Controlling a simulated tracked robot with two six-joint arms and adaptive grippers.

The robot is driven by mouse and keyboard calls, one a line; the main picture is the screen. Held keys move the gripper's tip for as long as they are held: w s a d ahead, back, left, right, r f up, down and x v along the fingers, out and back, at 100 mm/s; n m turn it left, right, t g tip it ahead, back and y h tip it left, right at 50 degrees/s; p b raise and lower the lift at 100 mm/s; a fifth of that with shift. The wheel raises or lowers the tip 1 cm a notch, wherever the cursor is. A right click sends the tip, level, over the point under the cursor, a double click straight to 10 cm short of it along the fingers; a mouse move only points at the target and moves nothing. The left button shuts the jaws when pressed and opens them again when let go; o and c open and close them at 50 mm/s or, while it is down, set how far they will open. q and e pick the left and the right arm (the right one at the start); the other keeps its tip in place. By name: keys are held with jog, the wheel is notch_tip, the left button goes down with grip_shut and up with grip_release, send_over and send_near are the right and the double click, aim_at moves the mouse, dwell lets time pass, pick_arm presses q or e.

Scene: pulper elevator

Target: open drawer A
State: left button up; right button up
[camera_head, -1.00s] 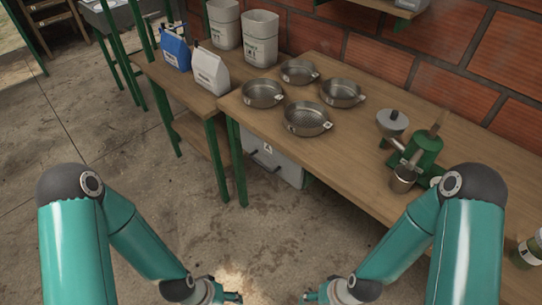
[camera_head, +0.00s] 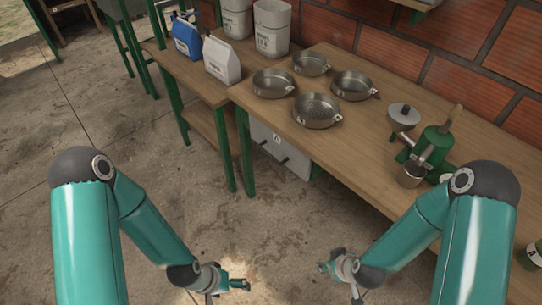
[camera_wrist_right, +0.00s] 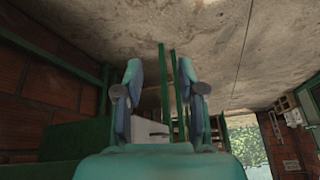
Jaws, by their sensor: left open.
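Drawer A (camera_head: 294,162) is a pale grey drawer front under the wooden workbench, with a white A label and dark handle pieces. It looks shut. My left gripper (camera_head: 240,284) is open and empty, low in the head view, in front of the drawer and apart from it. My right gripper (camera_head: 322,267) is also in front of the drawer and apart from it. In the right wrist view its two fingers (camera_wrist_right: 155,100) are spread with nothing held. A pale box-like surface, likely the drawer unit (camera_wrist_right: 150,132), shows between them, partly hidden by the gripper.
The workbench (camera_head: 240,96) has green legs (camera_head: 246,150) beside the drawer. Several metal pans (camera_head: 317,110) and a green hand-cranked machine (camera_head: 436,145) stand on it. Bags (camera_head: 222,60) stand on the left side table. The concrete floor before the drawer is clear.

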jog(key=w+d+n+t+h+b, duration=0.3)
jog(key=w+n+t+b, duration=0.35)
jog(key=w, duration=0.75)
jog(key=n+t+y+b, duration=0.1)
jog(key=n+t+b, duration=0.8)
jog(key=b, duration=2.3)
send_near(270, 155)
jog(key=shift+m, duration=0.25)
jog(key=w, duration=1)
jog(key=shift+a+r, duration=0.15)
jog(key=shift+r, duration=0.25)
grip_shut()
